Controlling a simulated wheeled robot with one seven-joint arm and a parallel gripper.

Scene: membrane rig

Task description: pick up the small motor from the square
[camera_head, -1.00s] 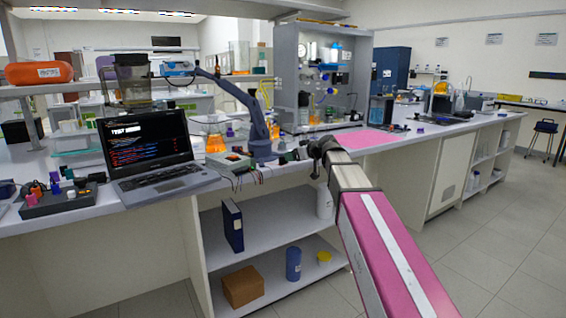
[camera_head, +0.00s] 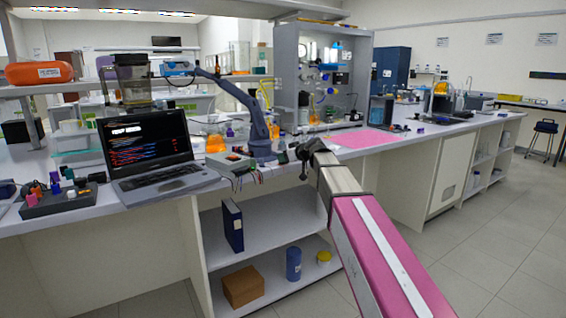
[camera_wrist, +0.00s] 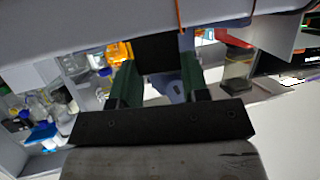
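The small motor cannot be made out for certain in either view. The pink square (camera_head: 368,140) lies flat on the bench to the right of my gripper. My gripper (camera_head: 303,165) is small and dark in the head view, near the bench's front edge and left of the pink square. In the wrist view, the two green fingers (camera_wrist: 158,82) stand well apart. A dark block (camera_wrist: 157,54) shows between the fingertips; I cannot tell what it is or whether it touches them.
A laptop (camera_head: 155,160) and a blue-grey arm (camera_head: 245,105) stand left of my gripper. A grey box with wires (camera_head: 230,162) sits close by. A grey cabinet (camera_head: 288,75) stands behind. Small dark items lie by the pink square's right edge.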

